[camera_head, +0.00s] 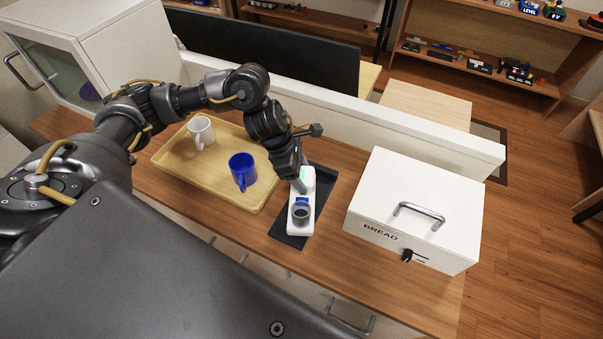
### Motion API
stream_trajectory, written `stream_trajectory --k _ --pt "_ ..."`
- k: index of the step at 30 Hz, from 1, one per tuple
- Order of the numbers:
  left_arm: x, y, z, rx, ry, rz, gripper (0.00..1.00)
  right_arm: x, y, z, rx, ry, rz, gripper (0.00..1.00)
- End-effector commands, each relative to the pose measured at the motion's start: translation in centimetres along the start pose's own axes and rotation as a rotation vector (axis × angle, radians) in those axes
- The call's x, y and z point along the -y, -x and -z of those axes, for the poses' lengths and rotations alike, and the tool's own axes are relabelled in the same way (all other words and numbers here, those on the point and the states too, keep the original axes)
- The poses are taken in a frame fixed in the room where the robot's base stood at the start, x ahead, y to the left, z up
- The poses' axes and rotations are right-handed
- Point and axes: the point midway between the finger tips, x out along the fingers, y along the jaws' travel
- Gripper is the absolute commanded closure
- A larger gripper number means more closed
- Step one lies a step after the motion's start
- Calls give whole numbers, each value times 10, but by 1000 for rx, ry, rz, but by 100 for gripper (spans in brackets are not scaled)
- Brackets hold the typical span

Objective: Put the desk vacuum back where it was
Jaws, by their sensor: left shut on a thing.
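The desk vacuum (308,200) appears as a slim white device with a blue patch and a dark round part at its near end. It is at the dark rectangular mat (285,240) on the wooden counter. I cannot tell whether it touches the mat. My left gripper (300,183) reaches down from above at the far half of the vacuum and is shut on it. The wrist and fingers hide part of the vacuum's far end. My right gripper is not in view.
Left of the mat is a wooden tray (170,160) with a white mug (202,130) and a blue mug (242,170). Right of it stands a white bread box (420,195) with a metal handle. A low white wall (430,125) runs behind. Bare counter shows in front of the bread box.

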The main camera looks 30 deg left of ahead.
Motion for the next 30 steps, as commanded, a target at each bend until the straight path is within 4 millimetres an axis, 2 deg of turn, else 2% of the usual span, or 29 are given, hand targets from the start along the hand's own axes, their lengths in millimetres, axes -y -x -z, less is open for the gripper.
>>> stream_trajectory --k 1,3,16,17,21,30 --pt "0 -2 1 0 4 2 93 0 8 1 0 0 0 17" --pt "0 -9 3 2 2 0 93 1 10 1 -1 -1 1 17" --pt "0 -17 6 3 -1 -2 93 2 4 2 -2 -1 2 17" --pt "0 -16 6 2 -1 -2 33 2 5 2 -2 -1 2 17" --pt "0 -15 6 2 -1 -2 15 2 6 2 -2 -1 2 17" --pt "0 -14 5 2 0 -2 15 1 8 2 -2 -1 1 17"
